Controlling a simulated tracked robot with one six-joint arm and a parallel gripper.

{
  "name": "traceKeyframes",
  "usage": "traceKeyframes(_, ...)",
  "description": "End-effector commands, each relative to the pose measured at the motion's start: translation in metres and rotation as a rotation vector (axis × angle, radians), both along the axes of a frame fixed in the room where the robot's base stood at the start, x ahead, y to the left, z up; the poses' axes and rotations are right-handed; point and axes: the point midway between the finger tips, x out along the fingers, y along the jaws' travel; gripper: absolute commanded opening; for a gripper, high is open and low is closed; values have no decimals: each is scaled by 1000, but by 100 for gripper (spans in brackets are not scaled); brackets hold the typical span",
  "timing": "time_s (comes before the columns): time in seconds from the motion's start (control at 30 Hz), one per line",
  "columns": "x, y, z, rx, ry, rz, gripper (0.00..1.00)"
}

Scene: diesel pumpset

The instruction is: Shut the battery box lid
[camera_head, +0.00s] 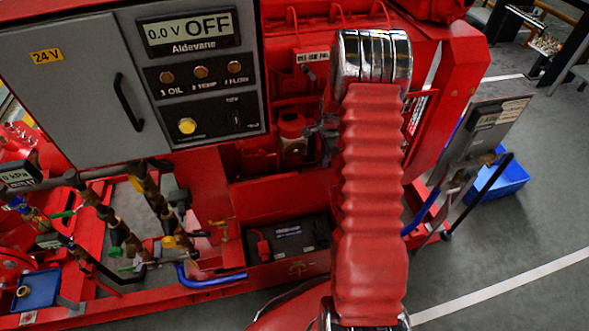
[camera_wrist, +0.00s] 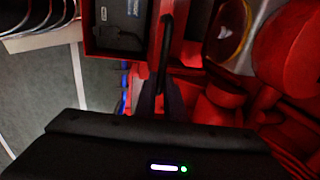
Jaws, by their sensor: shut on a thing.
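The battery box (camera_head: 285,269) is a red open-topped box low on the pumpset, with a dark battery (camera_head: 292,240) showing inside. In the wrist view the battery (camera_wrist: 121,20) shows at the upper left, uncovered. A narrow black bar (camera_wrist: 166,42), which looks like the lid handle, runs beside the box toward my gripper. My gripper (camera_wrist: 160,95) has its dark fingers closed on the end of this bar. The lid panel itself is hard to make out, perhaps seen edge-on. The head view does not clearly show my gripper.
The grey control panel (camera_head: 206,100) stands above and left of the box. Pipes and valves (camera_head: 125,225) crowd its left side. A leaning grey panel (camera_head: 482,140) and a blue bin (camera_head: 505,176) are at the right.

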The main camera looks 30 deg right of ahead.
Motion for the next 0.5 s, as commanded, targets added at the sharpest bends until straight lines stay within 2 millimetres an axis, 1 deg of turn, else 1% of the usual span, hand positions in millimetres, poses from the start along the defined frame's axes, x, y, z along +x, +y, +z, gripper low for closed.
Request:
traceKeyframes(0.2,0,0,0,-1,-2,-1,0)
traceKeyframes(0.5,-8,2,0,0,-1,-1,0)
